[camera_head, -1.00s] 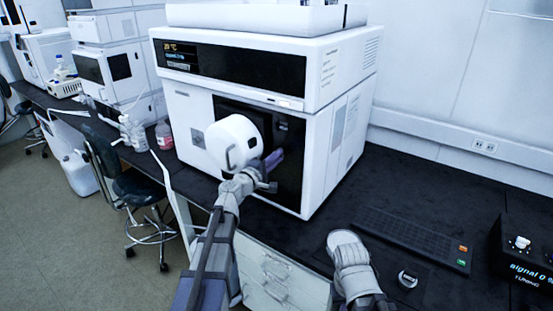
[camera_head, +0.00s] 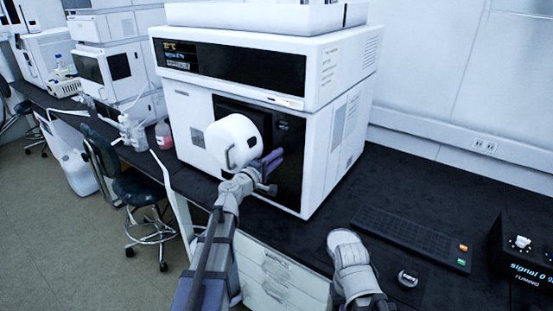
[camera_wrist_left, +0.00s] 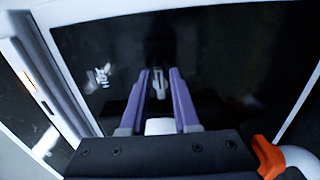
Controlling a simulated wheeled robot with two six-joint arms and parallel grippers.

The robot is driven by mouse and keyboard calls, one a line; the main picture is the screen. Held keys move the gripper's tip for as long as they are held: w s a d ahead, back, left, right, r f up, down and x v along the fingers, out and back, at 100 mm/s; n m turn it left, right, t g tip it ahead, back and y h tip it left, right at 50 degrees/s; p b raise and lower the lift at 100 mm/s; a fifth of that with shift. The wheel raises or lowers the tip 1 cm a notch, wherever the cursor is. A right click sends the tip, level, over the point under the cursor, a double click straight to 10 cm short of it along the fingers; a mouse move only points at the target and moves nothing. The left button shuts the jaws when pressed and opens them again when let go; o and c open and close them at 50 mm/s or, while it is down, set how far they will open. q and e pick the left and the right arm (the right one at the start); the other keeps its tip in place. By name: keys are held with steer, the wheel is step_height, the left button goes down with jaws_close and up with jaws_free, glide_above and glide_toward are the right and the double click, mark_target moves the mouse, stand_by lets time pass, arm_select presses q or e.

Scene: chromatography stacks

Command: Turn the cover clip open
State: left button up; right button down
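The white instrument (camera_head: 190,115) stands on the dark bench with a dark recessed front panel. My left gripper (camera_head: 276,158) is at this panel, just right of a white round housing (camera_head: 234,142). In the left wrist view its purple fingers (camera_wrist_left: 158,78) are apart and point at the dark panel. A small grey piece (camera_wrist_left: 157,85), likely the cover clip, shows between the fingertips. I cannot tell if either finger touches it. The clip is not clear in the head view. My right arm's end (camera_head: 348,250) is low over the bench; its fingers are hidden.
A pink bottle (camera_head: 164,135) stands left of the instrument. A chair (camera_head: 140,190) stands at the left.

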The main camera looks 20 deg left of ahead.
arm_select(q)
steer(key=shift+o, duration=1)
steer(key=v, duration=0.7)
steer(key=shift+s+a, duration=0.15)
steer(key=shift+s, duration=0.2)
steer(key=s+d+f+m+g+h+p, duration=0.1)
steer(key=s+d+f+m+g, duration=0.35)
steer(key=d, duration=0.25)
steer(key=s+d+f+m+g+p, duration=0.1)
steer(key=s+d+f+m+g, duration=0.35)
steer(key=d, duration=0.35)
steer(key=s+d+f+m+g+h+p, duration=0.1)
steer(key=s+d+f+m+g, duration=0.2)
steer(key=s+d, duration=0.3)
steer(key=s+a+f+m+g+y+p, duration=0.1)
steer(key=s+f+m+g+y, duration=0.1)
steer(key=s+y, duration=0.2)
steer(key=s+a+f+m+g+y+p, duration=0.1)
steer(key=s+f+m+g+y, duration=0.1)
steer(key=s+y, duration=0.3)
steer(key=s+m+g, duration=0.1)
steer(key=s, duration=0.2)
steer(key=shift+a+f+m+y, duration=0.3)
steer(key=shift+a+f, duration=0.05)
steer(key=shift+a, duration=0.05)
